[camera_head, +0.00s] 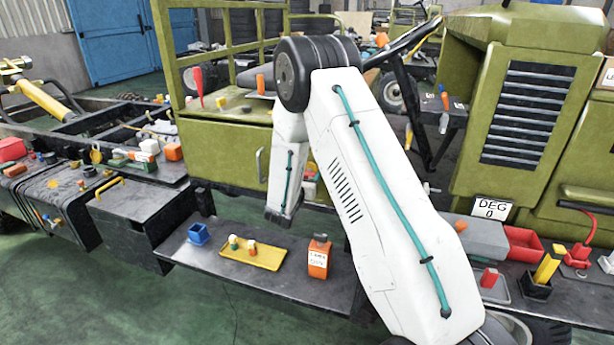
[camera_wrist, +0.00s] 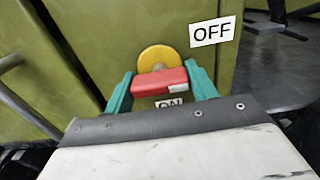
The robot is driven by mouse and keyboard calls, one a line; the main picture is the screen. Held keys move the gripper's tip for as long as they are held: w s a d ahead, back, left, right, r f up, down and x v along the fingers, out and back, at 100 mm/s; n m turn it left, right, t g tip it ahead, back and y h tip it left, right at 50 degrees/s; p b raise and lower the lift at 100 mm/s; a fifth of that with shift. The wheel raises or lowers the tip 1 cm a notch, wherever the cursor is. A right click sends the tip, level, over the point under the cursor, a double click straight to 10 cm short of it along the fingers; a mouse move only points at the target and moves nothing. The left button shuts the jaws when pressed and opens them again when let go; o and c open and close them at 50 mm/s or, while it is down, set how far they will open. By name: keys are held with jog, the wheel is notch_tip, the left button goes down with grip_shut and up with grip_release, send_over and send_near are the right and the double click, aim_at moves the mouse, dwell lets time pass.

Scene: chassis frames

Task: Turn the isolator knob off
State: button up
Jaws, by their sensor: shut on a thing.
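In the wrist view, the isolator knob has a red bar handle (camera_wrist: 158,83) in front of a round yellow disc (camera_wrist: 154,59) on an olive-green panel. The bar lies nearly level, tilted slightly up to the right. My gripper (camera_wrist: 160,77) has its teal fingers at the two ends of the red bar and is shut on it. A white OFF label (camera_wrist: 212,32) is to the upper right of the knob. An ON label (camera_wrist: 172,103) is just below it, partly covered.
In the head view, a dark shelf (camera_head: 215,262) holds a blue cup (camera_head: 198,234), a yellow tray (camera_head: 252,257) and an orange container (camera_head: 318,258). A grey box (camera_head: 484,240) and red bin (camera_head: 522,244) stand right of my arm. Green floor is clear at lower left.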

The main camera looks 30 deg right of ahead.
jog(key=shift+w, duration=0.1)
jog(key=o, duration=1)
jog(key=shift+a, duration=0.1)
jog(key=v, duration=0.7)
jog(key=shift+s+a, duration=0.25)
jog(key=shift+a, duration=0.05)
